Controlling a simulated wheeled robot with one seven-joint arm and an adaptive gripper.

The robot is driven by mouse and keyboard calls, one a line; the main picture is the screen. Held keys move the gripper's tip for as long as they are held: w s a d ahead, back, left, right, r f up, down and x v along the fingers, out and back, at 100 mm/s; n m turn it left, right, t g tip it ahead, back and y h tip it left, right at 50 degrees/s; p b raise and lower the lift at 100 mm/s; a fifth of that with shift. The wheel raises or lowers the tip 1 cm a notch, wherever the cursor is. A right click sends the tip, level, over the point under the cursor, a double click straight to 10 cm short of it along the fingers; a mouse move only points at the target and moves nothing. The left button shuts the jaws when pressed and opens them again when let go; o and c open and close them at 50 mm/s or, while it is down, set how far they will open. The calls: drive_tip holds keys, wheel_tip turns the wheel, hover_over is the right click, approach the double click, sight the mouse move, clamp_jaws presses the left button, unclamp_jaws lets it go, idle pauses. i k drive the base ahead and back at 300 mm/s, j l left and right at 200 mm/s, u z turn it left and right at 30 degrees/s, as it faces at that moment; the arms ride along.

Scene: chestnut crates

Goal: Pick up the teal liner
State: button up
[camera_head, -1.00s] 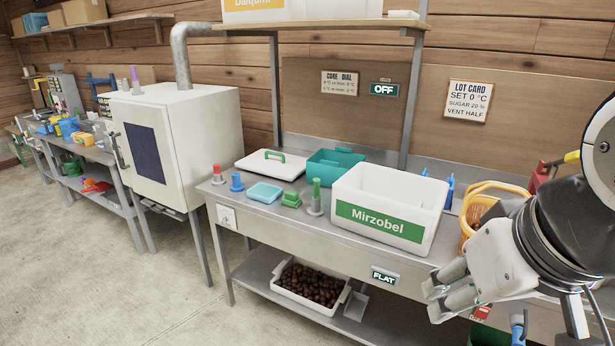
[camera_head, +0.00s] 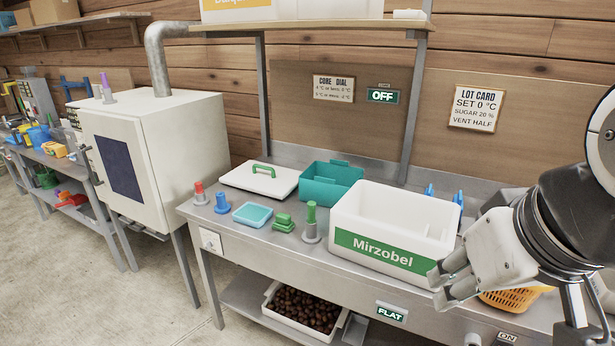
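A teal open box, which looks like the teal liner (camera_head: 322,190), stands at the back of the metal bench (camera_head: 290,252). It is between a white lid with a green handle (camera_head: 264,178) and the white Mirzobel crate (camera_head: 345,243). The crate hides part of its right front. My gripper (camera_head: 440,284) is at the right, in front of the crate's right end in the picture and well apart from the teal liner. Nothing shows between its fingers. The small gap between the fingertips is seen at an angle, so its opening is unclear.
A red peg (camera_head: 200,195), blue peg (camera_head: 222,204), light-blue tray (camera_head: 252,215), green block (camera_head: 284,222) and green-topped peg (camera_head: 311,222) line the bench front. An orange basket (camera_head: 512,300) is behind my gripper. A shelf post (camera_head: 411,100) rises behind the crate.

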sight(324, 183)
drive_tip(key=i+j+z, duration=0.35)
drive_tip(key=i+j, duration=0.25)
drive_tip(key=i+j+z, duration=0.3)
drive_tip(key=i+j, duration=0.15)
drive_tip(key=j, duration=0.25)
drive_tip(key=i+j+z, duration=0.2)
drive_tip(key=j, duration=0.2)
drive_tip(key=i+j+z, duration=0.15)
drive_tip(key=j, duration=0.25)
drive_tip(key=i, duration=0.1)
